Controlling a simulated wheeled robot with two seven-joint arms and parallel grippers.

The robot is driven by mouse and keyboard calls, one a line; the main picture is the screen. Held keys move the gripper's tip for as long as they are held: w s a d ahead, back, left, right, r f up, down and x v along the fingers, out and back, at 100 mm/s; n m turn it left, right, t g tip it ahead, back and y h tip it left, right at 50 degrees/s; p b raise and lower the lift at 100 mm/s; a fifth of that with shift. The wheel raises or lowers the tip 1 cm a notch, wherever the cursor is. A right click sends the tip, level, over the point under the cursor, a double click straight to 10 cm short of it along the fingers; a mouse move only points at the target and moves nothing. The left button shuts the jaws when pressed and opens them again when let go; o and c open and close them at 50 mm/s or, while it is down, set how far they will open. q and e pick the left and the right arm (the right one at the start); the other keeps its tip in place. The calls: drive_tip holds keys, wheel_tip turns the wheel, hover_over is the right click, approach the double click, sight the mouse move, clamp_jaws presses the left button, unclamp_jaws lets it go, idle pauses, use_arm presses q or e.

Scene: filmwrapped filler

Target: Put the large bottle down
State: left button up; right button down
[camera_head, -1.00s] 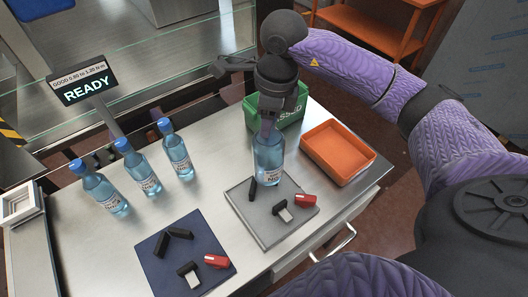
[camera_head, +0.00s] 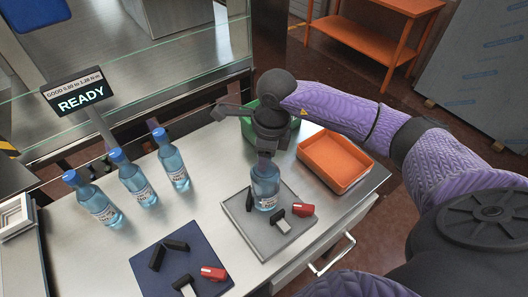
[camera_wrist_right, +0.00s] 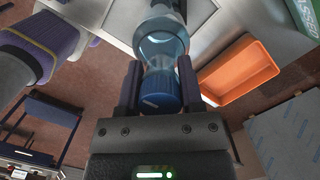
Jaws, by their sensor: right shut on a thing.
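My right gripper (camera_head: 266,155) is shut on the capped top of a clear blue bottle (camera_head: 265,188). The bottle is upright, with its base at the grey mat (camera_head: 262,243) on the table. I cannot tell whether the base touches the mat. In the right wrist view, the blue cap (camera_wrist_right: 160,92) is between the two fingers (camera_wrist_right: 159,72) and the bottle body (camera_wrist_right: 162,40) extends beyond them. The bottle's far end is partly cut off there. My left gripper is not in view.
Three similar bottles (camera_head: 138,183) stand in a row at left. A black piece (camera_head: 249,200), a black-and-white piece (camera_head: 280,224) and a red piece (camera_head: 303,210) lie close around the held bottle. A navy mat (camera_head: 200,245), orange tray (camera_head: 348,173) and green bin (camera_head: 248,128) are nearby.

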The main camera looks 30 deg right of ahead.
drive_tip(key=shift+f, duration=0.15)
drive_tip(key=shift+c, duration=1.2)
unclamp_jaws()
drive_tip(key=shift+r, duration=0.35)
drive_tip(key=r, duration=0.7)
drive_tip(key=d+r+p, duration=0.1)
drive_tip(key=r, duration=0.3)
drive_tip(key=shift+s+r, duration=0.35)
drive_tip(key=shift+s, duration=0.05)
drive_tip(key=shift+r, duration=0.45)
